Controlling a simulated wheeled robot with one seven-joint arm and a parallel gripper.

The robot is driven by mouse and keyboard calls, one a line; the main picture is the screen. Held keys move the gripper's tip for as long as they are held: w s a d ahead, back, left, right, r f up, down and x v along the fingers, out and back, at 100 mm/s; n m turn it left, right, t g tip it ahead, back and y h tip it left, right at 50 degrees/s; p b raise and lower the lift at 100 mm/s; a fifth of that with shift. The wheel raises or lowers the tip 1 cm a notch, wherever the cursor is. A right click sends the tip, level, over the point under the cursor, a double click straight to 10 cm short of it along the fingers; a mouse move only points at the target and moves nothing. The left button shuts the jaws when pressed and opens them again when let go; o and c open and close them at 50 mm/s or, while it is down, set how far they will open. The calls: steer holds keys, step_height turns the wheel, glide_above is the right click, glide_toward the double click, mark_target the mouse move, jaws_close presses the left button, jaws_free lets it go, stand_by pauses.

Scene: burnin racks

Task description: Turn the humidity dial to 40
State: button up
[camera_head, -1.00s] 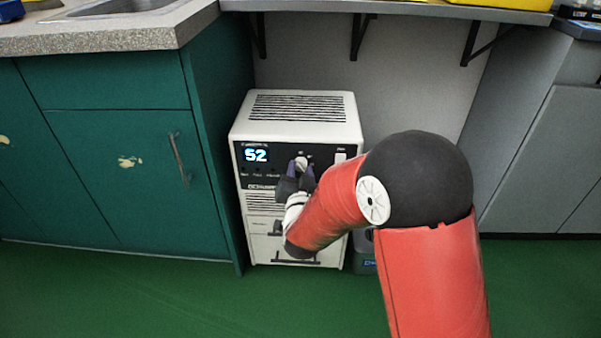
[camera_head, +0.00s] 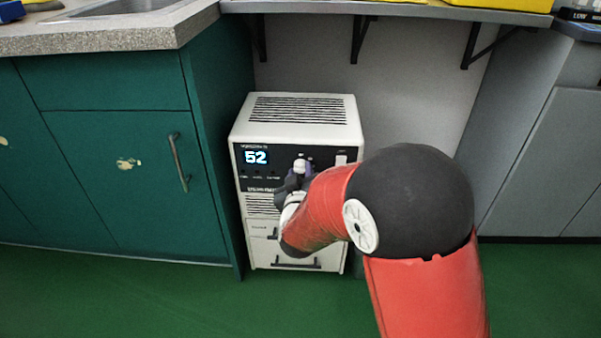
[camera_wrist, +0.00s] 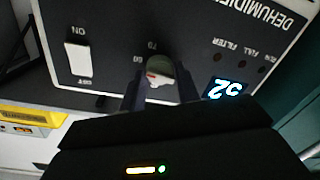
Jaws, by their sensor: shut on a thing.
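The humidity dial (camera_wrist: 160,72) is a small round knob on the dark front panel of a white dehumidifier (camera_head: 300,108). My gripper (camera_wrist: 160,92) is shut on the dial, with one finger on each side of it. In the head view my gripper (camera_head: 297,176) is at the panel, and my own arm hides part of the cabinet front. The blue-white display (camera_head: 256,157) reads 52; it also shows, upside down, in the wrist view (camera_wrist: 227,88). Faint scale numbers stand around the dial; only some can be read.
A white ON switch (camera_wrist: 79,60) sits beside the dial. A green cabinet (camera_head: 110,150) with a handle stands close on the left. A shelf (camera_head: 400,9) hangs above and grey cabinets (camera_head: 545,150) stand at the right. The green floor (camera_head: 130,300) in front is clear.

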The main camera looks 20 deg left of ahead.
steer(key=n+p, duration=0.2)
steer(key=n, duration=0.2)
steer(key=shift+r+h, duration=0.1)
steer(key=shift+h, duration=0.2)
steer(key=n+p, duration=0.3)
steer(key=n, duration=0.2)
steer(key=shift+a+p, duration=0.1)
steer(key=shift+p, duration=0.25)
steer(key=n+p, duration=0.3)
steer(key=n, duration=0.1)
steer(key=shift+n+h, duration=0.4)
steer(key=shift+a+n+t+p, duration=0.1)
steer(key=shift+n+t+p, duration=0.2)
steer(key=shift+n+p, duration=1.6)
steer(key=shift+n, duration=0.4)
steer(key=o, duration=1)
steer(key=shift+c, duration=0.2)
